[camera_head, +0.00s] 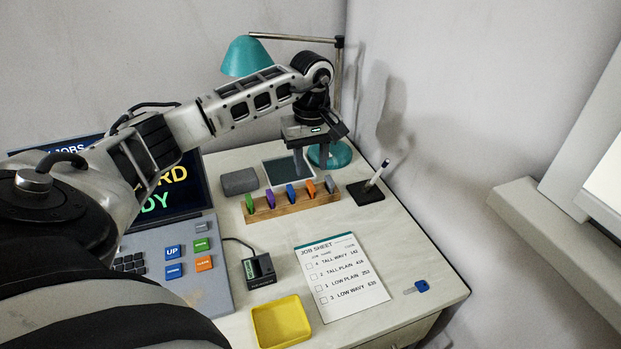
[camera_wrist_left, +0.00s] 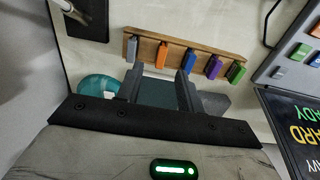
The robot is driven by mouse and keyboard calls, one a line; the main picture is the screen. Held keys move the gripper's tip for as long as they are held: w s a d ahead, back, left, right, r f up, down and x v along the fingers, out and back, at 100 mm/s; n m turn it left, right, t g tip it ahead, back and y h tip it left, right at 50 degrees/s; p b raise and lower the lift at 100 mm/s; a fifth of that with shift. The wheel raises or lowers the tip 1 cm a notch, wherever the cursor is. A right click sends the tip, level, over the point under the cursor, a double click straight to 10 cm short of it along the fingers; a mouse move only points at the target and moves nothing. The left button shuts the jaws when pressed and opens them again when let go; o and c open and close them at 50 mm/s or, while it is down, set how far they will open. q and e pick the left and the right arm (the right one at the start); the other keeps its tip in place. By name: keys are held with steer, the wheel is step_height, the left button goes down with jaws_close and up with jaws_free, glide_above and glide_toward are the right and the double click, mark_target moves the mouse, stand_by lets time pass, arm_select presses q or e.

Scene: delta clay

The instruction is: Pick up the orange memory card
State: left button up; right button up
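The orange memory card (camera_head: 310,188) stands upright in a wooden rack (camera_head: 265,213), between a blue card (camera_head: 291,193) and a grey card (camera_head: 330,184). In the left wrist view the orange card (camera_wrist_left: 161,54) shows just beyond the gap between my fingertips. My left gripper (camera_head: 311,168) points down above and behind the rack. Its two fingers are apart with nothing between them, as the left wrist view (camera_wrist_left: 159,73) also shows. I cannot tell its exact height above the desk. My right gripper is not in view.
Purple (camera_head: 270,198) and green (camera_head: 250,203) cards share the rack. A pen stand (camera_head: 366,192) is right of it and a grey block (camera_head: 239,181) left. The teal lamp (camera_head: 246,57) stands behind my gripper. A card reader (camera_head: 260,270), yellow tray (camera_head: 281,322) and job sheet (camera_head: 340,275) lie in front.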

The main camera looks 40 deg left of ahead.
mark_target(310, 184)
arm_select(q)
step_height(310, 184, down, 5)
steer(key=shift+s+a+f, duration=0.1)
jaws_close()
